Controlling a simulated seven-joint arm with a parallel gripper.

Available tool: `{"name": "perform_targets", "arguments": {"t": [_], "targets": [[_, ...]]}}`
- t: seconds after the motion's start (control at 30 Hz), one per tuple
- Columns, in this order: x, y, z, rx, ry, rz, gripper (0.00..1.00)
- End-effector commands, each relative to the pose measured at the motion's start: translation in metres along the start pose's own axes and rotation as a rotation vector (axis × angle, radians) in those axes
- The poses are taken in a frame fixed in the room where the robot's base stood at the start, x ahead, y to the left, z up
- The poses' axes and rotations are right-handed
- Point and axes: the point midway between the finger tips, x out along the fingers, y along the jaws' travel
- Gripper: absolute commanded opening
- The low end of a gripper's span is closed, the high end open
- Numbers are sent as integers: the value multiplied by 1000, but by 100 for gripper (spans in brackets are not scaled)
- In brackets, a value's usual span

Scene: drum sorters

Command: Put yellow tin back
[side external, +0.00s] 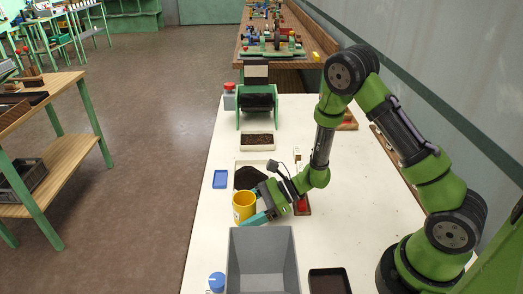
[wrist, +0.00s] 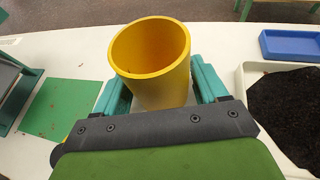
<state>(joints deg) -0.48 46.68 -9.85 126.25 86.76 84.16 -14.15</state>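The yellow tin (side external: 241,208) is an open-topped cylinder standing near the left edge of the white table in the side view. In the wrist view the tin (wrist: 155,90) fills the top middle, with its mouth and empty-looking inside showing. My gripper (side external: 256,206) reaches in low from the right. Its two teal fingers (wrist: 160,90) lie along both sides of the tin and look closed against it. The base of the tin is hidden in the wrist view, and I cannot tell whether it touches the table.
A large grey bin (side external: 289,262) stands just in front of the tin. A white tray of dark granules (wrist: 243,84) and a blue tray (side external: 220,179) lie close by. A green-framed drum sorter (side external: 257,103) stands farther back. A dark tray (side external: 328,281) lies at the front.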

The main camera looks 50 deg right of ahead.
Motion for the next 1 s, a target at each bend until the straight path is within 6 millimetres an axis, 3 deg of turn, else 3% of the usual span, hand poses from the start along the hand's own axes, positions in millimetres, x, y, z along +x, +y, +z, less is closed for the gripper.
{"name": "perform_targets", "arguments": {"t": [0.1, 0.43, 0.63, 1.0], "targets": [[0, 0, 0, 0, 0, 0, 89], [-2, 0, 4, -2, -1, 0, 89], [-32, -1, 4, 2, -1, -7, 89], [-55, 0, 59, -5, -2, -1, 89]]}}
